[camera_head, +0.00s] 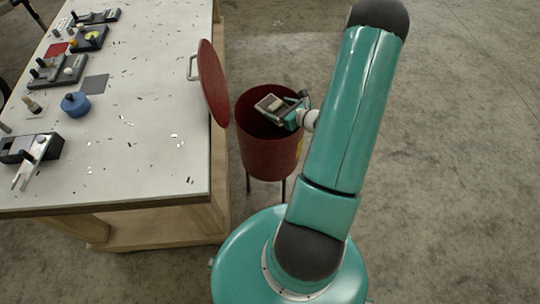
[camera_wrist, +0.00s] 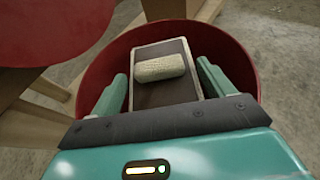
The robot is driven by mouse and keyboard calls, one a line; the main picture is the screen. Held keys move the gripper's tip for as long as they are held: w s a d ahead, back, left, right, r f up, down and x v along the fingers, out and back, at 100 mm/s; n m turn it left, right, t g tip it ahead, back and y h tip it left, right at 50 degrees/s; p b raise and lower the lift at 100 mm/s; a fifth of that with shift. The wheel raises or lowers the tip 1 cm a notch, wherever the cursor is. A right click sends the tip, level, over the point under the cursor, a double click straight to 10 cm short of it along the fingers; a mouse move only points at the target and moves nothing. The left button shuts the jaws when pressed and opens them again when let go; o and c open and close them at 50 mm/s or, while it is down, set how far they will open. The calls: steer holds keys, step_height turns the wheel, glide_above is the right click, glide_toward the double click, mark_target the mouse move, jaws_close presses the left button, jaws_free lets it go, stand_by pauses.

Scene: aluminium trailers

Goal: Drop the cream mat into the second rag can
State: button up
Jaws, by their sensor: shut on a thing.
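My gripper (camera_head: 291,113) is over the mouth of a red round can (camera_head: 268,158), the only can in view. It is shut on a flat piece with pale edges and a dark brown face (camera_wrist: 146,97), which carries a cream, knobbly roll (camera_wrist: 160,68). I take this to be the cream mat; whether the roll and flat piece are one thing I cannot tell. In the wrist view my fingers (camera_wrist: 162,72) stand on either side of it, with the can's rim (camera_wrist: 232,58) around. The can's bottom is hidden.
A red lid (camera_head: 214,84) with a handle stands upright between the can and the white-topped workbench (camera_head: 140,130). The bench bears several tools, a blue round piece (camera_head: 75,104) and scattered metal chips. The concrete floor at right is clear.

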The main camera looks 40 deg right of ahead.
steer(key=o, duration=1)
steer(key=v, duration=1.3)
steer(key=shift+s, duration=0.35)
steer(key=shift+r, duration=0.2)
steer(key=w+a+r+n+g+y, duration=0.3)
steer(key=a+r+n+g, duration=0.1)
steer(key=a+r+n, duration=0.6)
steer(key=w+a+r+n+g+y, duration=0.4)
steer(key=a+n, duration=0.4)
steer(key=a, duration=0.4)
steer(key=s+a+r+n+h, duration=0.4)
steer(key=a+r+n, duration=0.1)
steer(key=r+n, duration=0.2)
steer(key=s+a+r+n+h, duration=0.4)
steer(key=r+n, duration=0.4)
steer(key=n, duration=0.2)
steer(key=shift+s+a+r, duration=0.2)
steer(key=shift+s+a, duration=0.1)
steer(key=shift+a, duration=0.45)
